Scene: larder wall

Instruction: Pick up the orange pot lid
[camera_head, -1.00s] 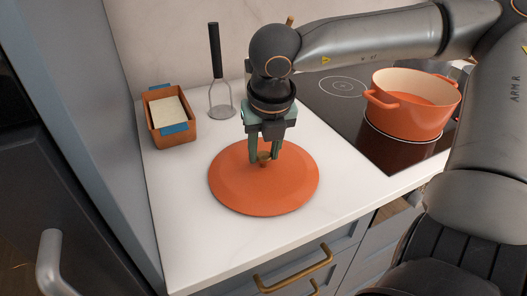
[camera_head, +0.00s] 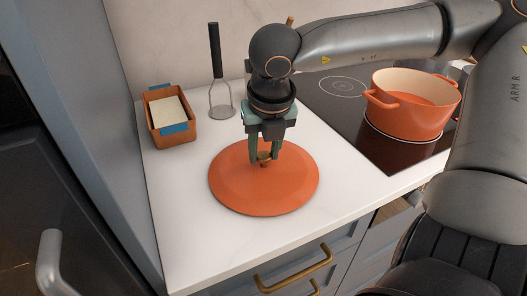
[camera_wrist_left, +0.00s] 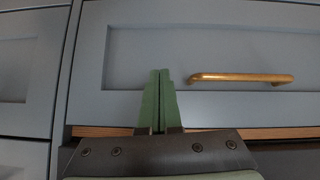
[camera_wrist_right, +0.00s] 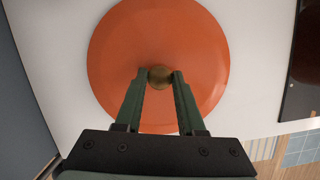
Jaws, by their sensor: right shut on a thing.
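The orange pot lid (camera_head: 262,190) lies on the white counter. It also shows in the right wrist view (camera_wrist_right: 160,30), round with a brass knob (camera_wrist_right: 160,77) at its middle. My right gripper (camera_head: 264,158) points down over the lid and is shut on the knob, with a fingertip on each side of it. My left gripper (camera_wrist_left: 160,75) shows only in the left wrist view, its green fingers together and empty in front of a grey drawer front.
An orange pot (camera_head: 408,108) stands on the black hob (camera_head: 345,110) at the right. A brass drawer handle (camera_wrist_left: 240,77) is beside my left gripper.

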